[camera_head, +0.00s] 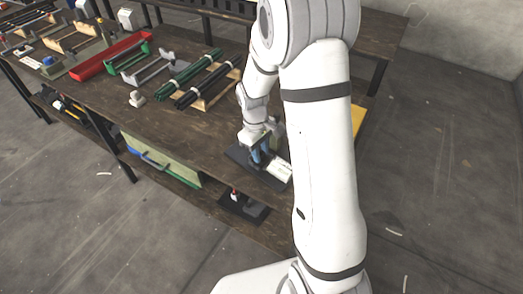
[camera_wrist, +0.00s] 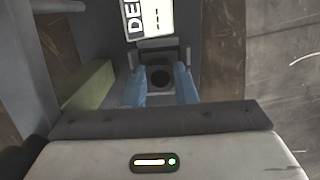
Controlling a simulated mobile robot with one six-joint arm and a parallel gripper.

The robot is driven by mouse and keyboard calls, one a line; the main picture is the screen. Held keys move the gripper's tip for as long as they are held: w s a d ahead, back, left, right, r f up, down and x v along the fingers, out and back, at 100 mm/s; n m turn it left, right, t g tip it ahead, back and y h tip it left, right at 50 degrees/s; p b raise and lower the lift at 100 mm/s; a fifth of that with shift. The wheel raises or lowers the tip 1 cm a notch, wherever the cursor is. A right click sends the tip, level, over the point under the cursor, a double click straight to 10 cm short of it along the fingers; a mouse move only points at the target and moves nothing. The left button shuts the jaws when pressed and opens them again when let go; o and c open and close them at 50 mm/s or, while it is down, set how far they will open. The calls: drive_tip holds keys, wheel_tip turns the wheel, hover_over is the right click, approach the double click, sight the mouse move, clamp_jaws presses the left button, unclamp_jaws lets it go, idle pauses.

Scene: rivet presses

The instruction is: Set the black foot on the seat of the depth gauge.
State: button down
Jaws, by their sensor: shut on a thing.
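The depth gauge (camera_head: 238,154) is a dark base with a white label at the near edge of the wooden table. In the wrist view its label (camera_wrist: 152,18) shows the letters "DE". My gripper (camera_head: 258,158) points down over the gauge, and its blue fingers also show in the wrist view (camera_wrist: 161,86). A dark round piece, the black foot (camera_wrist: 160,76), shows between the fingertips, and they are shut on it.
A green-yellow block (camera_wrist: 88,86) lies left of the fingers in the wrist view. Dark rods on a wooden rack (camera_head: 208,87) and a red tray (camera_head: 112,55) lie farther back on the table. Bare floor (camera_head: 430,170) is at right.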

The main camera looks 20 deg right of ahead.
drive_tip(key=c, duration=1.2)
unclamp_jaws()
drive_tip(key=shift+o, duration=0.2)
drive_tip(key=shift+r, duration=0.15)
wheel_tip(320, 180, up, 11)
drive_tip(key=w, duration=0.1)
drive_tip(key=s+r+m+t, duration=0.1)
drive_tip(key=s+r+m, duration=0.2)
drive_tip(key=s, duration=0.6)
drive_tip(key=s+r+m+t, duration=0.2)
drive_tip(key=s+r+m, duration=0.2)
drive_tip(key=s, duration=0.6)
drive_tip(key=shift+s+d+r+t+y, duration=0.25)
drive_tip(key=shift+s+t+y, duration=0.05)
drive_tip(key=shift+y, duration=0.1)
